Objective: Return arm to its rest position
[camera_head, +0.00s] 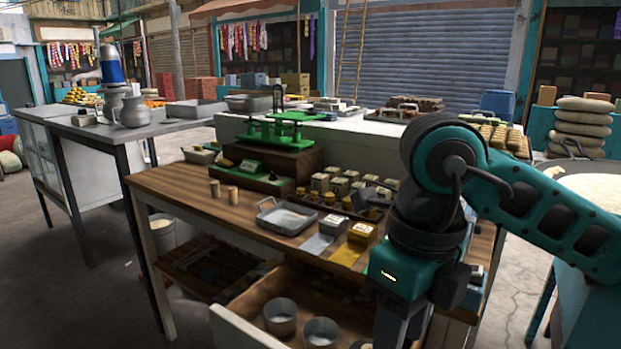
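My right arm (540,205), teal and black, comes in from the right edge and bends down over the right end of the wooden table (175,187). My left arm and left gripper are not in view.
On the table are a green balance scale (283,130), a metal tray (287,217) and several small boxes. A wide pan (590,185) stands at the right. Open floor (70,300) lies at the left.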

